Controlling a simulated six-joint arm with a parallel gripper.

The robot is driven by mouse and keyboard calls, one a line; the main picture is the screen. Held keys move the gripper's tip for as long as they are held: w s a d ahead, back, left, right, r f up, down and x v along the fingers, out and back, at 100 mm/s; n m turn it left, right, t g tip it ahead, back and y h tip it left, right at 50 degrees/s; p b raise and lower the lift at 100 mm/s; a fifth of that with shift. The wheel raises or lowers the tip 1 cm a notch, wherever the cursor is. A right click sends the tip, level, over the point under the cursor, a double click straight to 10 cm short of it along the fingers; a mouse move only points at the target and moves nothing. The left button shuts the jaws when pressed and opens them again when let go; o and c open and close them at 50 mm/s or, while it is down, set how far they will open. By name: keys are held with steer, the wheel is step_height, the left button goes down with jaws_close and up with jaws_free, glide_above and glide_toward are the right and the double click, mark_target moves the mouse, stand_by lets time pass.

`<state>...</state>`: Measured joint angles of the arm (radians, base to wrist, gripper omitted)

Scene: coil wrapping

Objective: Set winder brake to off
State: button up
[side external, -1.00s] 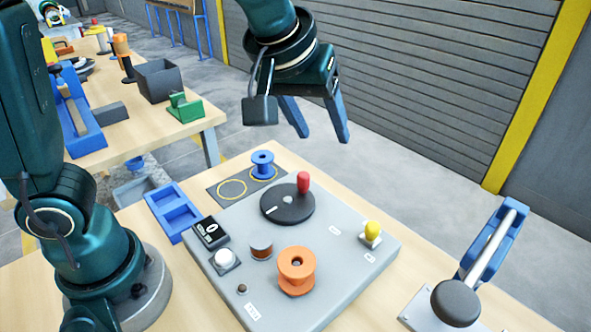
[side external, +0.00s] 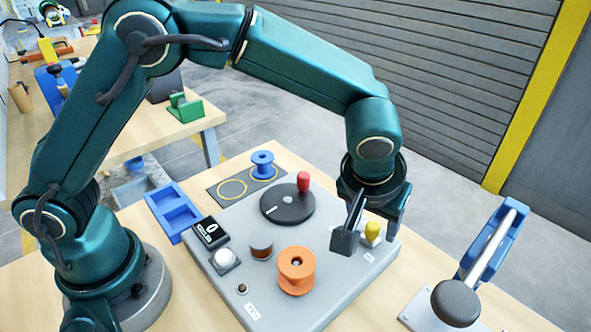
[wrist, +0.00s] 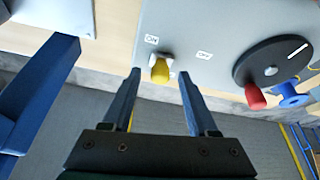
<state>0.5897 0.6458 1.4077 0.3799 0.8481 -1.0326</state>
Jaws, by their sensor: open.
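The winder brake appears to be a small switch with a yellow cap (side external: 372,231) at the right corner of the grey panel (side external: 330,285). In the wrist view the yellow-capped lever (wrist: 161,72) shows between my two fingers, with an ON label (wrist: 152,39) and an OFF label (wrist: 204,54) on the panel by it. Which label the lever leans towards is hard to tell. My gripper (side external: 376,226) points down over this corner, open and empty, its fingers on either side of the cap. Whether they touch it cannot be told.
A black disc with a red handle (side external: 303,182), an orange spool (side external: 297,270), a white button (side external: 225,258) and a counter (side external: 210,231) are on the panel. A blue spool (side external: 262,164) stands behind. A blue-framed lever device (side external: 490,245) stands at the right.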

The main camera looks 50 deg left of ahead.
steer(key=shift+f, duration=0.1)
jaws_close()
stand_by(1.4)
